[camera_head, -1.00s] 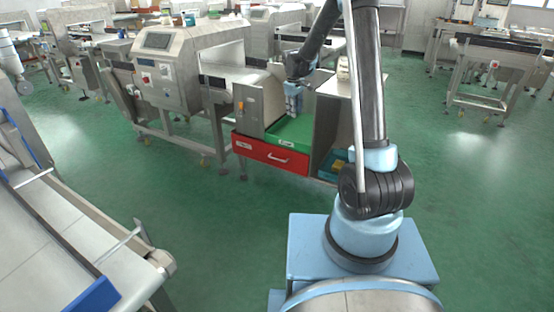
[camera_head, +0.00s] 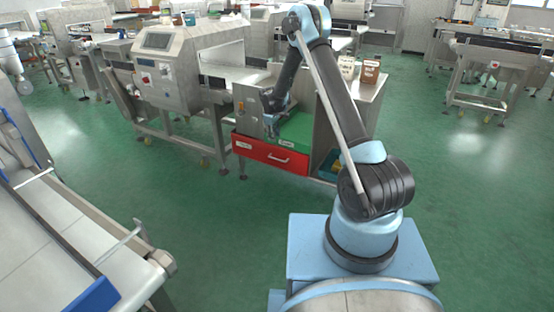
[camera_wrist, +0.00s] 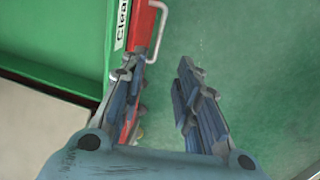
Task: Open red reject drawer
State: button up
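My gripper (camera_wrist: 157,70) is open and empty. Its left finger overlaps the red front near the handle's lower end; contact cannot be told. The right finger is over green floor. In the head view, my gripper's fingertips are hard to make out near the drawer's top.
Brown and white containers (camera_head: 370,72) stand on the cabinet. Green floor (camera_head: 215,205) before the drawer is clear. A conveyor (camera_head: 75,235) is at lower left.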

send_near(277, 156)
jog(key=s+f, duration=0.1)
jog(key=f, duration=0.3)
jog(key=s+d+f, duration=0.1)
jog(key=f, duration=0.1)
jog(key=shift+s+f, duration=0.35)
jog(key=shift+s, duration=0.05)
jog(key=shift+c, duration=0.4)
grip_shut()
